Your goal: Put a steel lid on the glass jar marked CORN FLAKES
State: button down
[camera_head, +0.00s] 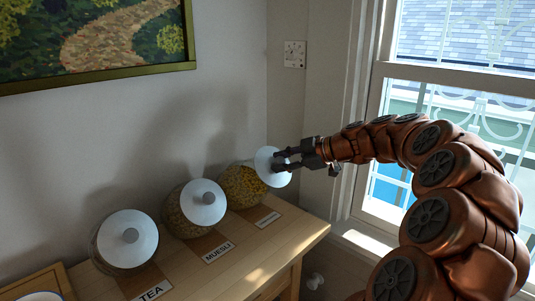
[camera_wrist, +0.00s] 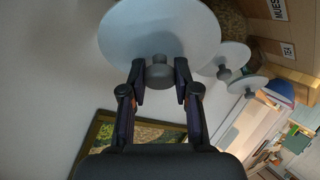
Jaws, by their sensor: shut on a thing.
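My gripper (camera_head: 285,162) is shut on the knob of a pale round steel lid (camera_head: 266,170). In the wrist view the lid (camera_wrist: 158,28) fills the top centre, its grey knob (camera_wrist: 160,73) between the fingertips. In the head view the lid is at the upper right of a rounded glass jar (camera_head: 240,188) of golden flakes. The lid overlaps the jar in the picture; I cannot tell if they touch. The small label (camera_head: 268,217) in front of that jar is too small to read. The jar's mouth is hidden.
A jar marked MUESLI (camera_head: 179,219) and a jar marked TEA (camera_head: 110,268) stand to the left, each with a lid on. All stand on a wooden cabinet top (camera_head: 255,263) against the wall. A window (camera_head: 440,85) is at the right.

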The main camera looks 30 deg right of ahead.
jog(key=shift+w, duration=0.35)
jog(key=shift+w+a+f+p, duration=0.2)
jog(key=shift+w+p, duration=0.1)
jog(key=shift+p, duration=0.2)
jog(key=shift+w+a+f+p, duration=0.25)
jog(key=shift+w+f+p, duration=0.75)
jog(key=shift+w+p, duration=0.15)
jog(key=shift+w+f+b, duration=0.1)
jog(key=shift+f+b, duration=0.35)
jog(key=shift+b, duration=0.25)
jog(key=shift+w+a+f+b, duration=0.1)
jog(key=shift+w+f+b, duration=0.35)
jog(key=shift+b, duration=0.35)
jog(key=shift+w+b, duration=0.15)
jog(key=shift+b, duration=0.85)
jog(key=shift+b, duration=1)
jog(key=shift+w+a+f+b, duration=0.1)
jog(key=shift+w+f+b, duration=0.5)
jog(key=shift+b, duration=0.25)
